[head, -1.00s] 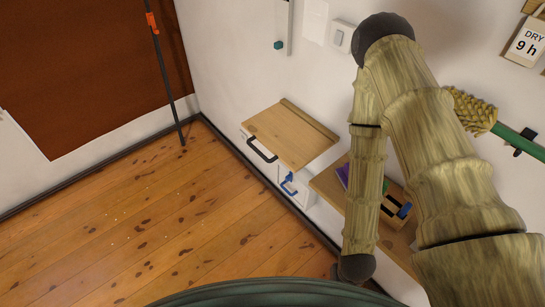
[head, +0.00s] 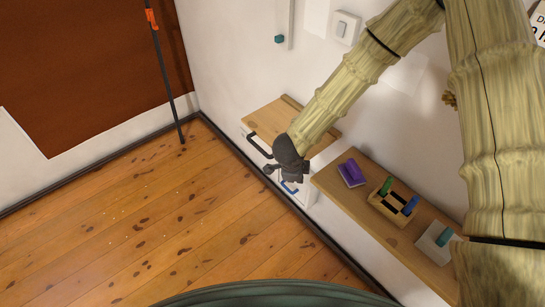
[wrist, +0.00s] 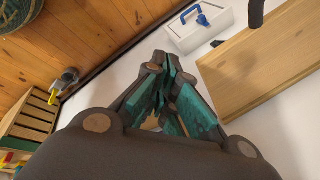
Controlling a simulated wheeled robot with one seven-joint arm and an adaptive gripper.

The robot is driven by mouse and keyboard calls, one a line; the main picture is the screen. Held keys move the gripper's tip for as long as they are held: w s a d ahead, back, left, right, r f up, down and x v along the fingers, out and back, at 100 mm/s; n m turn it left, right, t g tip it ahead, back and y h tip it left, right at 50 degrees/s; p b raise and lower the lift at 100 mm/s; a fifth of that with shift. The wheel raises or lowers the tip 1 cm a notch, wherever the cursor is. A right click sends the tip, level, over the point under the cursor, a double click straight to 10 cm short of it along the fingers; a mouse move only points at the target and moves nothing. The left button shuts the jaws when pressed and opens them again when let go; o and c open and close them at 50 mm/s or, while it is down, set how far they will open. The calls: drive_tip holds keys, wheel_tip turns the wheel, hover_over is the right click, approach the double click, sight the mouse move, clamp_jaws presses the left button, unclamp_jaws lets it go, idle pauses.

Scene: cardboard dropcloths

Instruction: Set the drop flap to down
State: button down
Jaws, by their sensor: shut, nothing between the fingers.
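The drop flap (head: 272,116) is a pale wooden board on the white wall. It stands out from the wall roughly level, with a black bar handle (head: 257,146) at its front edge. My gripper (head: 288,172) is in front of the flap's near right part and hides some of it. In the wrist view the flap (wrist: 285,60) fills the upper right, with part of a dark handle (wrist: 256,14) at the top. The teal-padded fingers (wrist: 165,90) are closed together and empty, apart from the handle.
A white box with a blue handle (head: 289,187) is below the flap, partly hidden by my gripper. A wooden shelf (head: 365,213) to the right holds a purple item (head: 351,173) and a small rack. A light switch (head: 344,29) is above. The floor at left is clear.

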sight(272, 155)
drive_tip(key=w+a+r+m+y+b, duration=0.1)
drive_tip(key=w+a+r+m, duration=0.3)
drive_tip(key=r, duration=0.2)
drive_tip(key=w+a+r+m+y, duration=0.1)
drive_tip(key=w+a+r+m, duration=0.25)
drive_tip(key=r, duration=0.25)
drive_tip(key=p+x, duration=0.4)
drive_tip(key=x, duration=0.9)
drive_tip(key=shift+d+f, duration=0.3)
drive_tip(key=shift+d, duration=0.05)
drive_tip(key=shift+s+m, duration=0.1)
drive_tip(key=shift+m, duration=0.15)
